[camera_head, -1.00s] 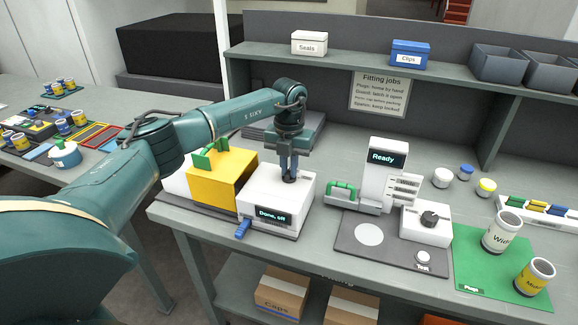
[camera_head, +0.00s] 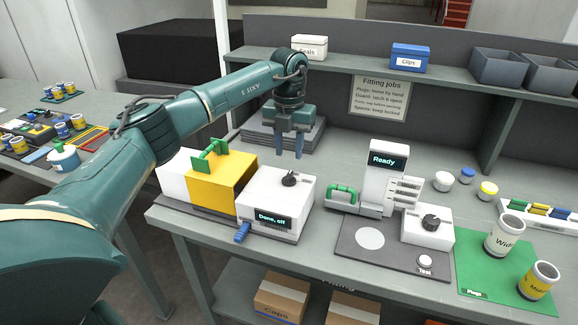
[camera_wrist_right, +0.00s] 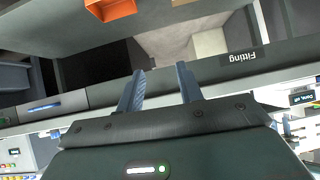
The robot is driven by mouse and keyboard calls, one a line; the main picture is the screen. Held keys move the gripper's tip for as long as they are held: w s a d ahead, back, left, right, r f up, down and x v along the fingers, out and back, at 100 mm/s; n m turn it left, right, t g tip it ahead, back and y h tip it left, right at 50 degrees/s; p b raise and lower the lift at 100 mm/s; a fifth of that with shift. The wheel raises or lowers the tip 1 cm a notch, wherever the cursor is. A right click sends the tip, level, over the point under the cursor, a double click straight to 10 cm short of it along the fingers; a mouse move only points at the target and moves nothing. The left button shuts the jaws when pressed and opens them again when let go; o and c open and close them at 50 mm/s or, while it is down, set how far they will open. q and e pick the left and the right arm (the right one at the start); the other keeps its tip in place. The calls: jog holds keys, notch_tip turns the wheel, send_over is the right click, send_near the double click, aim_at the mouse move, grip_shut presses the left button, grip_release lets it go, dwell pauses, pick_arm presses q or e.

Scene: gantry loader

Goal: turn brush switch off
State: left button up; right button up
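The brush switch looks to be the black knob (camera_head: 290,179) on top of a white box (camera_head: 262,200) with a yellow guard block (camera_head: 221,181) and green handle (camera_head: 210,155) at its left. The box's display (camera_head: 273,218) reads "Done, off". A blue part (camera_head: 242,232) sticks out at the box's front. My left gripper (camera_head: 289,153) is above and behind the knob, apart from it, fingers pointing down, open and empty. In the right wrist view my right gripper (camera_wrist_right: 160,88) is open with nothing between its fingers.
A second device (camera_head: 384,170) with a "Ready" display stands to the right, with a black knob (camera_head: 430,222) and a test button (camera_head: 425,261) near it. Two labelled cups stand on a green mat (camera_head: 475,270). A shelf (camera_head: 350,66) runs behind the bench.

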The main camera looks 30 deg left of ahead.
pick_arm(q)
notch_tip(320, 180, up, 7)
jog(key=shift+f, duration=0.2)
jog(key=shift+f, duration=0.1)
dwell(0.4)
